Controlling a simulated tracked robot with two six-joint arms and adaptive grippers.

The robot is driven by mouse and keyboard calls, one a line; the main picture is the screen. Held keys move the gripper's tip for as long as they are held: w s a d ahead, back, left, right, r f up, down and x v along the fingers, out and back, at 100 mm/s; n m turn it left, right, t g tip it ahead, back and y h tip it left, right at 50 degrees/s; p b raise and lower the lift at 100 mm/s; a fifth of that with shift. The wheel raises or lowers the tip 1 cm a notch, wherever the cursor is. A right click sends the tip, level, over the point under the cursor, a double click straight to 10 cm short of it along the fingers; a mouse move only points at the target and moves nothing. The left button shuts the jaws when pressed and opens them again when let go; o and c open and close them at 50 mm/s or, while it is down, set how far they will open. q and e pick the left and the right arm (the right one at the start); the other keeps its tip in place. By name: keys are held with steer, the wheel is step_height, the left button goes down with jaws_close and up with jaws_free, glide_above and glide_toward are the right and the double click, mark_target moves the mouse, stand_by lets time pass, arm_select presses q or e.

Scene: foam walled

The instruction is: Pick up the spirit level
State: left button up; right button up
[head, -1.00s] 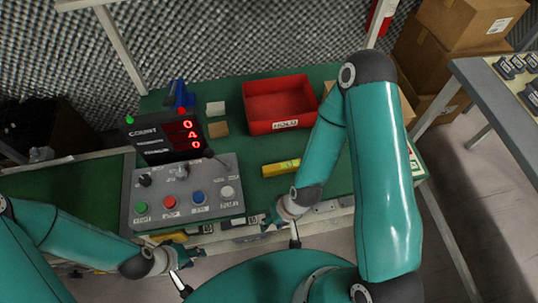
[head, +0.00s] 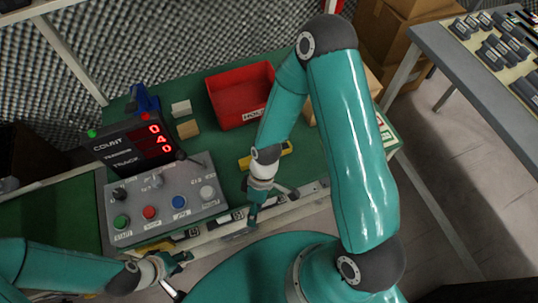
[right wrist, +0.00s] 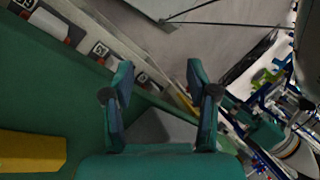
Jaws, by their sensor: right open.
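The yellow spirit level (head: 285,149) lies on the green bench top, in front of the red bin. My right wrist covers part of it in the head view. One end of a yellow body, which I take to be the level (right wrist: 32,151), shows at the lower left of the right wrist view. My right gripper (head: 272,206) is open and empty at the bench's front edge, on the near side of the level and apart from it. Its two spread fingers show in the right wrist view (right wrist: 157,77). My left gripper (head: 184,259) is low, in front of the control box; its jaws are too small to read.
A grey control box (head: 165,210) with coloured buttons and a count display (head: 130,146) stand left of the level. The red bin (head: 241,98) is behind it. Small blocks (head: 187,129) lie beside the bin. A rail with labels (head: 300,203) runs along the front edge.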

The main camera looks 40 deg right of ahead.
mark_target(244, 163)
steer(key=w+d+r+n+b, duration=0.1)
steer(key=w+d+n, duration=0.1)
steer(key=w+d+r+n+b, duration=0.1)
steer(key=w+d+r+n, duration=0.1)
steer(key=w, duration=0.1)
steer(key=w+d+r+n+h+b, duration=0.1)
steer(key=w+d, duration=0.1)
steer(key=shift+w+d+r+n, duration=0.15)
steer(key=shift+w+d+n, duration=0.2)
steer(key=shift+d+n, duration=0.05)
steer(key=w+d+r+n+t+h+b, duration=0.25)
steer(key=w+d+r+b, duration=0.35)
steer(key=d+r, duration=0.35)
steer(key=shift+m+t+y, duration=0.35)
steer(key=shift+t+y, duration=0.1)
steer(key=f, duration=0.3)
steer(key=a+f+b, duration=0.1)
steer(key=f, duration=0.2)
steer(key=a+f, duration=0.1)
steer(key=f, duration=0.3)
steer(key=shift+w+f, duration=0.1)
steer(key=shift+w, duration=0.05)
steer(key=f, duration=0.2)
steer(key=a+f+b, duration=0.1)
steer(key=f, duration=0.2)
jaws_close()
